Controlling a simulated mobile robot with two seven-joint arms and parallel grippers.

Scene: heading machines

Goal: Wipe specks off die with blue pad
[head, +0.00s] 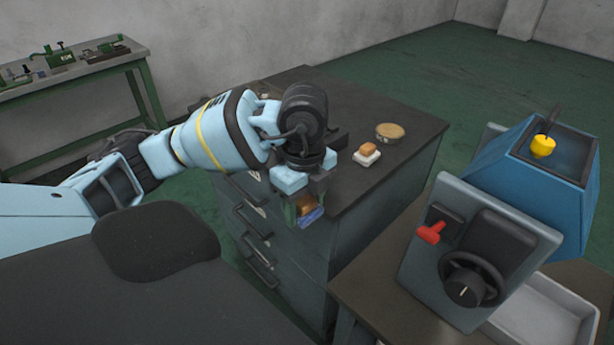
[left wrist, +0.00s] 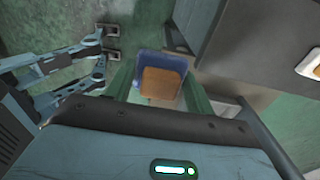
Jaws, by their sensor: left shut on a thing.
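My left gripper (head: 307,212) is shut on the blue pad (head: 312,217), which has an orange-brown block on its back. It holds the pad in the air, in front of the cabinet's drawer side. In the left wrist view the pad (left wrist: 150,62) sits between the two green fingers (left wrist: 161,88), its orange-brown block towards the camera. A second pad, white with an orange block (head: 367,153), lies on the cabinet top. A round tan piece with a darker rim (head: 390,131) lies behind it; I cannot tell whether it is the die. No specks can be made out.
The dark cabinet top (head: 350,190) has free room around the white pad. At the right, a blue and grey machine (head: 490,250) with a red lever stands on a table beside a pale tray (head: 545,315). A green-framed bench (head: 75,70) is at the far left.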

